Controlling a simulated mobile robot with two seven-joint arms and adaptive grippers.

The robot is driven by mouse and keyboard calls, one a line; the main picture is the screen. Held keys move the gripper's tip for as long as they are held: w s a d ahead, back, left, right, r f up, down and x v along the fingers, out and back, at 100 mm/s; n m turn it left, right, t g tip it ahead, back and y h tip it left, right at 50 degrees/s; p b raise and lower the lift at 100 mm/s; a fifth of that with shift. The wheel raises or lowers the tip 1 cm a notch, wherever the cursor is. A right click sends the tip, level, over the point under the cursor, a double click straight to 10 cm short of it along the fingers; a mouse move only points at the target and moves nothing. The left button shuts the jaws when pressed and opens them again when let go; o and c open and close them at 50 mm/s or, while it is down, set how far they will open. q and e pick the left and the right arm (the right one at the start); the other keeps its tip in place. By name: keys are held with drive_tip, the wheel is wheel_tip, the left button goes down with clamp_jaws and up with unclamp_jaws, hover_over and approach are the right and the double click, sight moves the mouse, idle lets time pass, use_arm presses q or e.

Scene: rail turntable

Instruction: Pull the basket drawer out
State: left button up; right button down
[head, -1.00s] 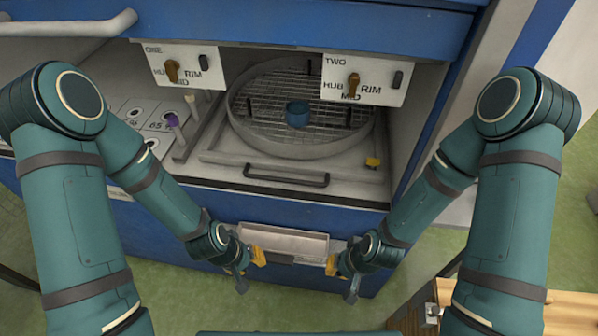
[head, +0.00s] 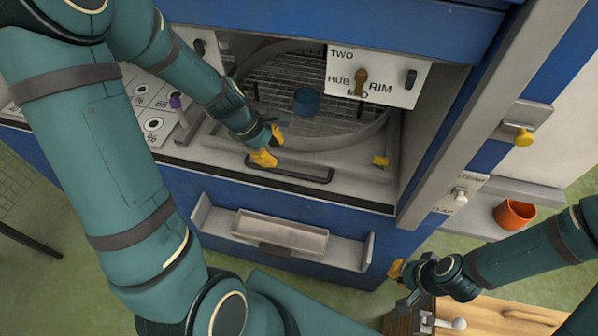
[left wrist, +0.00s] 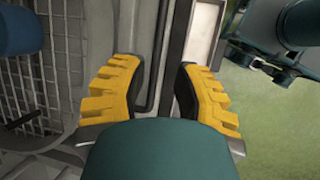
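The basket drawer (head: 222,147) is a pale tray carrying a round wire-mesh basket (head: 345,135), set in the bay of the blue cabinet. A dark bar handle (head: 312,175) runs along its front edge. My left gripper (head: 270,148) is at the left part of this handle. In the left wrist view its yellow fingers (left wrist: 160,98) are apart, with the dark handle (left wrist: 174,60) showing between them; I cannot see contact. My right gripper (head: 400,284) is low at the right, away from the drawer; its finger opening is unclear.
A blue cup (head: 306,101) stands in the basket. Label plate TWO (head: 376,78) with a knob hangs above it. A shelf with a pale bin (head: 280,233) is below the drawer. An orange pot (head: 514,214) and a wooden table (head: 480,316) are at the right.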

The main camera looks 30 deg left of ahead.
sight(294, 174)
use_arm(q)
drive_tip(key=b+x, duration=0.3)
drive_tip(key=x, duration=0.7)
drive_tip(key=shift+s+b, duration=0.1)
drive_tip(key=shift+b, duration=0.3)
drive_tip(key=shift+b+x, duration=0.3)
drive_tip(key=shift+x, duration=0.5)
drive_tip(key=shift+r, duration=0.1)
clamp_jaws()
